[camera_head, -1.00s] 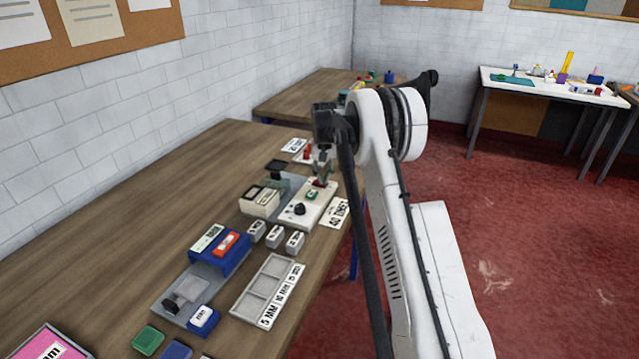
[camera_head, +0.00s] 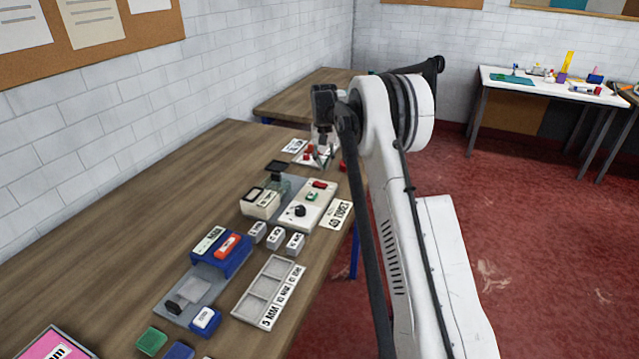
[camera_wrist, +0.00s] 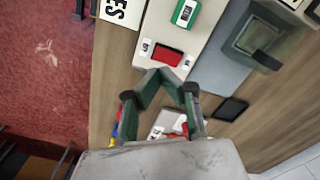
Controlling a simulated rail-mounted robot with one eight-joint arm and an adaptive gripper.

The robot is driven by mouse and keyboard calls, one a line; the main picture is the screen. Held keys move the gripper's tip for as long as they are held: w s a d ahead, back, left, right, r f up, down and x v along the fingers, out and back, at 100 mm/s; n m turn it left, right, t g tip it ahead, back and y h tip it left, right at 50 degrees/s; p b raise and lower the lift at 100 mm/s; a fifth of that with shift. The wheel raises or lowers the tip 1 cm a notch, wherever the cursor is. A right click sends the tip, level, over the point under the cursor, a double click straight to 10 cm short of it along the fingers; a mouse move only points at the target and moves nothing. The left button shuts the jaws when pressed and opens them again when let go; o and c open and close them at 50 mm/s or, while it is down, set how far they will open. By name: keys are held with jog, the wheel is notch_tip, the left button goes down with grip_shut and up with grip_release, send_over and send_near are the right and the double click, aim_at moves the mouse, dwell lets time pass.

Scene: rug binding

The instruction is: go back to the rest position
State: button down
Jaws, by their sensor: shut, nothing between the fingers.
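My gripper (camera_head: 322,156) hangs above the far end of the workbench (camera_head: 130,230), beyond the white control box (camera_head: 303,213). In the wrist view its dark green fingers (camera_wrist: 162,74) are drawn together with nothing between them. They show just below the red rocker switch (camera_wrist: 166,55) on the control box; I see no grasp on it. The box also carries a green button (camera_wrist: 186,12) and a black knob (camera_head: 299,211). No rest position is marked in view.
A grey machine with a cream block (camera_head: 261,203) stands left of the box. Small grey blocks (camera_head: 275,238), a compartment tray (camera_head: 262,285) and a blue holder (camera_head: 222,250) lie nearer. Red items and a white card (camera_head: 294,146) are near my gripper. The red floor is open at right.

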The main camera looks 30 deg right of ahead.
jog(key=shift+r, duration=0.15)
dwell(0.3)
jog(key=s+a+r+n+t+b, duration=0.1)
jog(key=s+a+r, duration=0.3)
jog(key=r, duration=0.2)
jog(key=s+a+r+t, duration=0.1)
jog(key=s+a+r, duration=0.3)
jog(key=r, duration=0.2)
jog(key=s+a+r+n+t+b, duration=0.1)
jog(key=s+a+r, duration=0.25)
jog(key=s, duration=0.35)
jog(key=s+a+r+t+b, duration=0.1)
jog(key=s+a+r, duration=0.25)
jog(key=s, duration=0.25)
jog(key=s+a+f+t, duration=0.1)
jog(key=s+a+f, duration=0.2)
jog(key=s, duration=0.6)
jog(key=s+a+f+n+t+b, duration=0.1)
jog(key=s+a+f, duration=0.2)
jog(key=s, duration=0.6)
jog(key=s+a+f+t, duration=0.1)
jog(key=s+a+f, duration=0.2)
jog(key=s, duration=0.6)
jog(key=shift+a+n+b, duration=0.25)
jog(key=shift+n+b, duration=0.1)
jog(key=shift+n, duration=0.05)
jog(key=shift+s+f, duration=0.1)
